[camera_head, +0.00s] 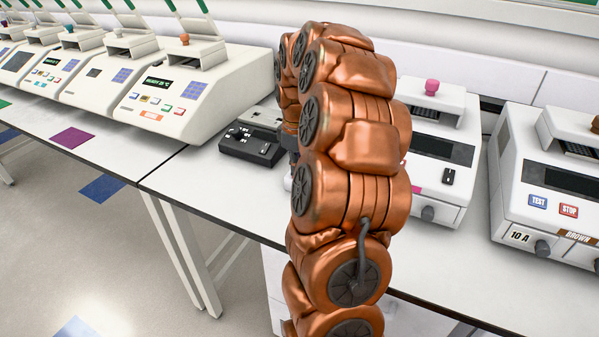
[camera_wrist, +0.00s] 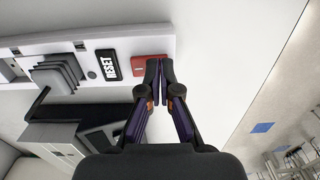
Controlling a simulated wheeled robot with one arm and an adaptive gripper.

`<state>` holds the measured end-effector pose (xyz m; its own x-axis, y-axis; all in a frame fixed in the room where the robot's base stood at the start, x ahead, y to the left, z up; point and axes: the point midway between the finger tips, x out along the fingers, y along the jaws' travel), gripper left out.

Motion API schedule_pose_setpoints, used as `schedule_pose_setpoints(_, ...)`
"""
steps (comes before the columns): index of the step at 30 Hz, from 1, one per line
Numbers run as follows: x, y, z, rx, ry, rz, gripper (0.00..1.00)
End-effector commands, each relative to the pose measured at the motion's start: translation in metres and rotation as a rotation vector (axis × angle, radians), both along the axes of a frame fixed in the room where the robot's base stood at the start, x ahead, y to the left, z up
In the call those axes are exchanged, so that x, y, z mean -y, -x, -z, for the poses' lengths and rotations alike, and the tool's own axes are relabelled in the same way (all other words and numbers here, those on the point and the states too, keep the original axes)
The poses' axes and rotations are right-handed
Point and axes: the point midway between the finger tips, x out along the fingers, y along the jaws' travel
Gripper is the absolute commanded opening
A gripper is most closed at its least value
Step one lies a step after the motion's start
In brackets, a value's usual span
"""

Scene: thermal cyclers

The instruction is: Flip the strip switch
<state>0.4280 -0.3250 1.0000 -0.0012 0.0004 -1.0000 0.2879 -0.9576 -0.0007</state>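In the wrist view a white strip (camera_wrist: 90,52) runs across the upper left. It carries a red switch (camera_wrist: 149,64) at its right end and a black label reading RESET (camera_wrist: 109,66). My gripper (camera_wrist: 160,68) has its two dark fingers together with nothing seen between them. The fingertips overlap the right edge of the red switch in the picture; I cannot tell if they touch it. In the head view my copper-coloured arm hides the red switch and most of the gripper.
A grey plug (camera_wrist: 54,77) sits on the strip. In the head view a black control box (camera_head: 251,146) is left of my arm. White cyclers (camera_head: 172,95) line the bench at left; others (camera_head: 550,190) stand at right. Bare bench (camera_head: 190,185) shows before the black box.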

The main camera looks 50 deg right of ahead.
Motion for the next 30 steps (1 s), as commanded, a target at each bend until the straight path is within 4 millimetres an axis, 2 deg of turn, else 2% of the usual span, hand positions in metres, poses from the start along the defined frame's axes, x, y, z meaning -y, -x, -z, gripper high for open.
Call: schedule_pose_setpoints(30,0.000,-0.001,-0.066,0.004,0.003,-0.001,0.00)
